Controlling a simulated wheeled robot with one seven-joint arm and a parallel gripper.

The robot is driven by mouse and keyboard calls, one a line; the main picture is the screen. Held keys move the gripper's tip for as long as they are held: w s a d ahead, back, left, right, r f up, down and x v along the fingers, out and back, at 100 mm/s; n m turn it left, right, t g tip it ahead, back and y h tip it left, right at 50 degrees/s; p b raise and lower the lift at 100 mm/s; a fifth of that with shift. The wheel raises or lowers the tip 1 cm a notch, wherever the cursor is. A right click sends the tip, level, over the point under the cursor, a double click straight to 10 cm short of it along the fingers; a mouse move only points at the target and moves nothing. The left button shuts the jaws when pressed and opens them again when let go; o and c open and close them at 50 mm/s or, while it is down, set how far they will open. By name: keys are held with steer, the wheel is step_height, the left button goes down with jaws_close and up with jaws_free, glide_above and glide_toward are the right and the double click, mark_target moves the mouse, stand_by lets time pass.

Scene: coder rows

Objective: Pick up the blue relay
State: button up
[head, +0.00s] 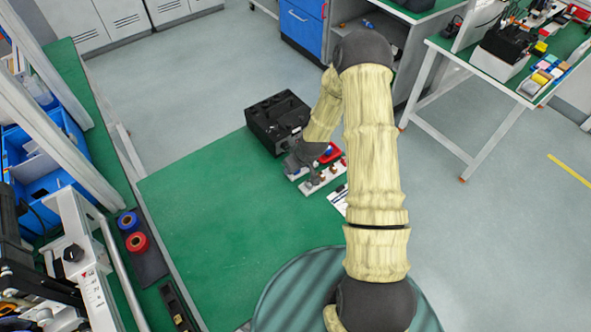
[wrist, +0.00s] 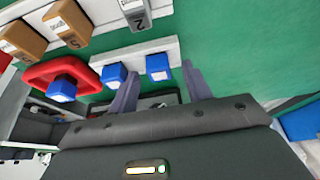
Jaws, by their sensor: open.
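The wrist view shows several blue blocks that look like relays. One blue relay (wrist: 158,67) stands on a white strip (wrist: 173,48), a second blue relay (wrist: 115,75) is beside it to the left, and a third (wrist: 62,90) is in a red tray (wrist: 40,72). My gripper (wrist: 160,73) is open, with one finger to each side of the first relay in the picture. I cannot tell whether the fingers touch it or how far off it is. In the head view my gripper (head: 297,163) is low over the green table, by the white strips.
A grey block marked 2 (wrist: 136,14) and brown blocks (wrist: 68,22) stand on another white strip. A black case (head: 262,112) sits at the table's far edge, close to my gripper. The left part of the green table (head: 205,215) is clear.

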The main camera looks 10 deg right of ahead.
jaws_close()
steer(key=shift+r, duration=0.1)
step_height(320, 180, up, 10)
steer(key=b, duration=0.2)
stand_by(0.6)
steer(key=shift+f, duration=0.2)
stand_by(0.3)
